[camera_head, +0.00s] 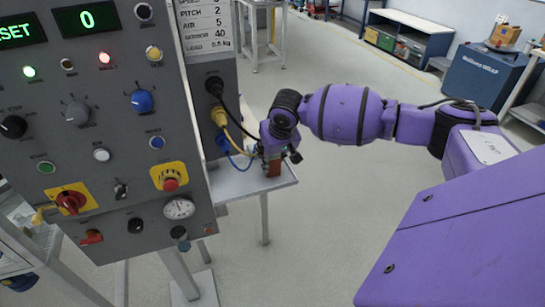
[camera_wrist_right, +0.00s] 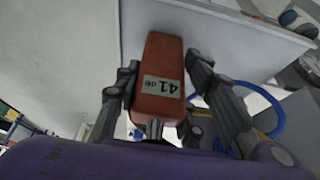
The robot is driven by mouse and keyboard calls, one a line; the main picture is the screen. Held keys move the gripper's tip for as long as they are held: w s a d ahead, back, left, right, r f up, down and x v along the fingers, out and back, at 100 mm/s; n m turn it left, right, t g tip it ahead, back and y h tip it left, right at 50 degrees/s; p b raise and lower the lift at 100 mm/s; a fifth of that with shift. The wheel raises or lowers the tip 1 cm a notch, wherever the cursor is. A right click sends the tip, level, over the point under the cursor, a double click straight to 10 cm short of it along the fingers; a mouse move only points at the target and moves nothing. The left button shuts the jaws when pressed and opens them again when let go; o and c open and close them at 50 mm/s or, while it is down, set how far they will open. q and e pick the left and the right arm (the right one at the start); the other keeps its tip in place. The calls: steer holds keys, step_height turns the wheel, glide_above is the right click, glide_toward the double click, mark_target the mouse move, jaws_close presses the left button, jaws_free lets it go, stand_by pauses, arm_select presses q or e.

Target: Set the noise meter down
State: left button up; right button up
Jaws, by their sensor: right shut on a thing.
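The noise meter is an orange-red block (camera_wrist_right: 160,60) with a pale label reading "41 dB" in the right wrist view. In the head view, the meter (camera_head: 273,167) shows small below my right gripper (camera_head: 271,156). My right gripper (camera_wrist_right: 163,78) is shut on the meter, with a finger on either side of it. The meter's lower end is over the small grey shelf (camera_head: 233,184) beside the control panel. I cannot tell whether it touches the shelf. My left gripper is in neither view.
The grey control panel (camera_head: 118,125) stands left of the shelf, with knobs, lamps and red buttons. Black, yellow and blue cables (camera_head: 232,146) hang from its side close to my right gripper. The floor right of the shelf is clear. A blue cabinet (camera_head: 485,75) stands far back right.

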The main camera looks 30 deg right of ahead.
steer(key=shift+r, duration=0.1)
steer(key=o, duration=1.3)
